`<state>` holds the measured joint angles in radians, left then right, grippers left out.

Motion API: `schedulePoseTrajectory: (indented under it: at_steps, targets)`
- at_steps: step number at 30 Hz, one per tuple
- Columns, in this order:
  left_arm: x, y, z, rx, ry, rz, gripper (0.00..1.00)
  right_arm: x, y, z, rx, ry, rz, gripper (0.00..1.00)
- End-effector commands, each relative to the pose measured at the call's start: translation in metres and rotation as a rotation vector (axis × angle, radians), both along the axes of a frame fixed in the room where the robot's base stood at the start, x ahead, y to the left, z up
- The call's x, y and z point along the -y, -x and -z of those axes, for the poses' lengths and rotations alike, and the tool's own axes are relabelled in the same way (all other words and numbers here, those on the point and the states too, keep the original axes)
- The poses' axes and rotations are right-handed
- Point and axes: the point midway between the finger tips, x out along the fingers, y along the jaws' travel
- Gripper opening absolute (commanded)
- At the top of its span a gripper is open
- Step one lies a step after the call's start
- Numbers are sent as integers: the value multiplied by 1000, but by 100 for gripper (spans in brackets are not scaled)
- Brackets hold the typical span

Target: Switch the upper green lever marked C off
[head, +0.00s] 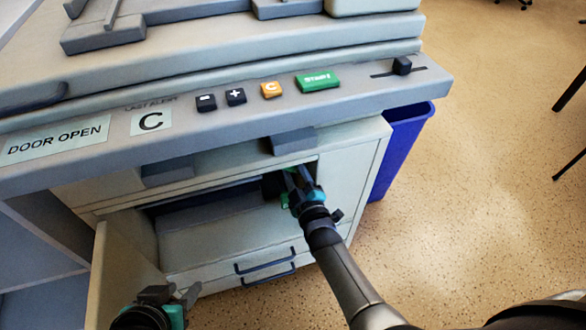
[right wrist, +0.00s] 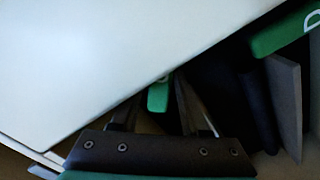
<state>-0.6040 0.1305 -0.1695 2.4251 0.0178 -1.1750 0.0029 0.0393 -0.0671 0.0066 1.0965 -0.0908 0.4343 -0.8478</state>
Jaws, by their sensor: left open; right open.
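The copier's front compartment (head: 215,235) is open, and my right gripper (head: 291,178) reaches into its upper right part. In the right wrist view, a small green lever (right wrist: 158,95) shows between the two fingers of my open right gripper (right wrist: 155,110). A second green piece (right wrist: 278,36) at the upper right bears part of a letter, seemingly D. My left gripper (head: 176,292) is open and empty at the lower left, near the swung-open door (head: 122,275).
The copier's control ledge (head: 400,95) overhangs the compartment, with a DOOR OPEN display (head: 55,140) and an alert display showing C (head: 151,121). A pale panel (right wrist: 90,60) fills the wrist view's upper left.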

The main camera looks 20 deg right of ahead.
Motion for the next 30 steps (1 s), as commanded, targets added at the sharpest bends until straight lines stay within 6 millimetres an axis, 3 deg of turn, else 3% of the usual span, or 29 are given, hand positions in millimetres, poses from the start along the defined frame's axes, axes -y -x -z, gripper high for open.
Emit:
schedulePoseTrajectory:
  at_steps: [8, 20, 30]
  targets:
    - [1, 0, 0, 3, 1, 1, 45, 0, 0, 0, 0, 0, 0, 45]
    - [1, 0, 1, 1, 1, 2, 45, 0, 0, 0, 0, 0, 0, 0]
    - [0, 0, 1, 1, 0, 1, 45, 0, 0, 0, 0, -5, 0, 0]
